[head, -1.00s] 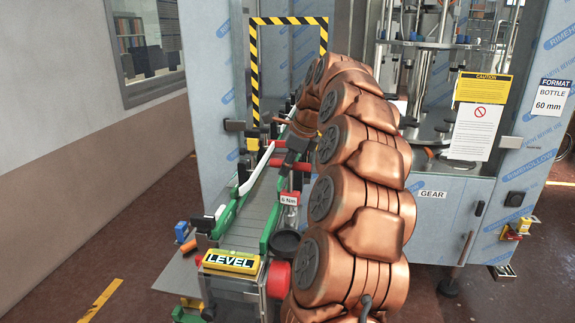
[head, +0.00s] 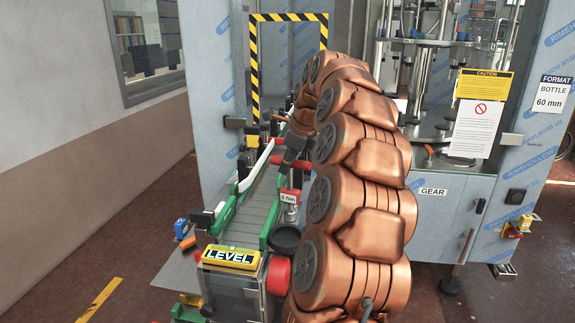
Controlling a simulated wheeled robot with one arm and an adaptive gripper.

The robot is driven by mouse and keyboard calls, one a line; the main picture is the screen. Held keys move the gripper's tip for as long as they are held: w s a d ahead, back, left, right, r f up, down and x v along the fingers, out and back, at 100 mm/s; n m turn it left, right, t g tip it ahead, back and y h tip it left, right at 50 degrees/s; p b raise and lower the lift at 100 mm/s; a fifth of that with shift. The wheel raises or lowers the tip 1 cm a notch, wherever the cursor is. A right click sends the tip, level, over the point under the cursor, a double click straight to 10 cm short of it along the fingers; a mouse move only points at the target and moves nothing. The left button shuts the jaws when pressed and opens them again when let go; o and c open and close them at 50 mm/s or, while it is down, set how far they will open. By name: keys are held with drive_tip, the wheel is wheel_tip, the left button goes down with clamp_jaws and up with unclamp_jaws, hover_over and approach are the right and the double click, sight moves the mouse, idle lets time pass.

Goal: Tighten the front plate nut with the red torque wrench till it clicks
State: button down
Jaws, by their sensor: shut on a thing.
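My gripper (head: 294,160) is beyond the copper-coloured arm, low over the conveyor, small and partly hidden by the arm. It appears shut on the red torque wrench (head: 290,196), whose red part with a white "6 Nm" label shows just below the dark jaws, with a metallic part under it. The wrench looks roughly upright. I cannot make out the front plate nut, nor whether the wrench touches it.
The conveyor (head: 252,215) runs between green side rails with red clamps. A striped arch (head: 254,70) and machine panels stand behind.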

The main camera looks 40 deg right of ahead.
drive_tip(key=shift+d+m+h+b, duration=0.1)
drive_tip(key=shift+m+h+b, duration=0.4)
drive_tip(key=shift+m, duration=0.5)
drive_tip(key=shift+m+g+h+b, duration=0.3)
drive_tip(key=shift+m+h+b, duration=0.45)
drive_tip(key=shift+m, duration=0.85)
drive_tip(key=shift+w+r, duration=0.1)
drive_tip(key=shift+b, duration=0.3)
drive_tip(key=shift+m+g+h+b, duration=0.45)
drive_tip(key=shift+m+b, duration=0.25)
drive_tip(key=shift+m, duration=1)
drive_tip(key=shift+n, duration=0.3)
